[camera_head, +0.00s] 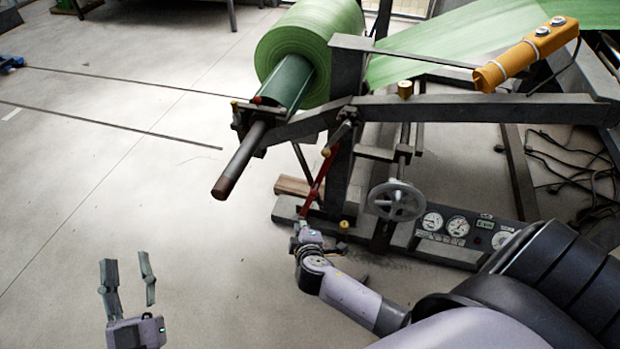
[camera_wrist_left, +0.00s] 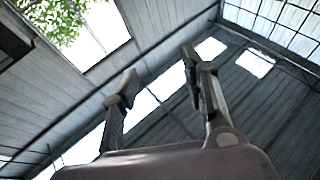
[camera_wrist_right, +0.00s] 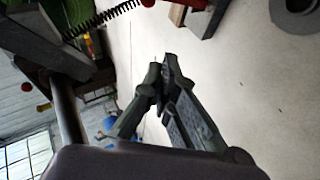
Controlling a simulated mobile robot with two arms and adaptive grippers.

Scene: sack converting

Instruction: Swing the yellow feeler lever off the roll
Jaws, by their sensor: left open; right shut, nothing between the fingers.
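The green roll (camera_head: 305,50) sits on its shaft at the top middle of the head view. I cannot clearly make out the yellow feeler lever; a small yellow part (camera_wrist_right: 80,12) shows at the top left of the right wrist view, but I cannot tell what it is. My right gripper (camera_head: 303,228) is low in front of the machine, by the lower end of a red lever (camera_head: 318,182); contact cannot be told. Its fingers (camera_wrist_right: 160,85) are shut and empty. My left gripper (camera_head: 128,268) is open and empty over bare floor, its fingers (camera_wrist_left: 160,72) pointing upward.
The shaft end (camera_head: 240,160) juts out toward the lower left. A handwheel (camera_head: 396,201) and a gauge panel (camera_head: 457,229) stand right of my right gripper. An orange button box (camera_head: 527,55) is at the upper right.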

